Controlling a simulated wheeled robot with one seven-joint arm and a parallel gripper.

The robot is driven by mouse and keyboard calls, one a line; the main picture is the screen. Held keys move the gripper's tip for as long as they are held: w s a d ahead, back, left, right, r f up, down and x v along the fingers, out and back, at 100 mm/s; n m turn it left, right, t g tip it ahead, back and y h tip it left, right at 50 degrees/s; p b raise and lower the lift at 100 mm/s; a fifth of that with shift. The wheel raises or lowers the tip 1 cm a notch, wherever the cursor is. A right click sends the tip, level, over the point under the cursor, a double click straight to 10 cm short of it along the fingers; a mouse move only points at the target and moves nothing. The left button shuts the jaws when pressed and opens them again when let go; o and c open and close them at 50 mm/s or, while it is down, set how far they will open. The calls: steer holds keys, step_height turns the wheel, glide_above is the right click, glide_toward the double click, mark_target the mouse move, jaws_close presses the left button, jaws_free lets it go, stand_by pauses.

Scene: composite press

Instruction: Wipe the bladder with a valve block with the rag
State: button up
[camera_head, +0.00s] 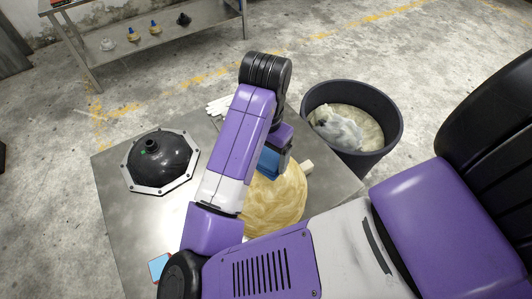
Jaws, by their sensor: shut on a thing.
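A rounded, mottled tan-yellow piece (275,205) lies on the metal table, with a small pale block (307,167) at its upper right edge; it looks like the bladder with the valve block. My arm covers its left part. My gripper (273,162) points down over its upper part, shut on a blue piece (268,161) that looks like the rag. I cannot tell whether the blue piece touches the tan surface. A black dome (163,157) on a pale octagonal flange, with a short black neck and a green mark, sits at the table's left.
The metal table (118,215) has bare room at its left. A light-blue item with a red edge (159,267) lies at the front left. White gloves (219,106) lie at the back edge. A dark bin (388,143) holding crumpled pale material stands right. A shelf (200,29) stands behind.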

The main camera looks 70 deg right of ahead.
steer(key=b, duration=0.5)
glide_above(266, 176)
steer(key=shift+a+f, duration=0.15)
steer(key=shift+f, duration=2.8)
steer(key=shift+f+b, duration=0.5)
steer(key=shift+f, duration=0.1)
steer(key=shift+w+d+r+p, duration=0.1)
steer(key=shift+w+d+p, duration=0.2)
steer(key=shift+w+d, duration=0.6)
steer(key=shift+w, duration=0.25)
steer(key=shift+w+d, duration=0.25)
steer(key=shift+w, duration=0.2)
steer(key=shift+p, duration=0.3)
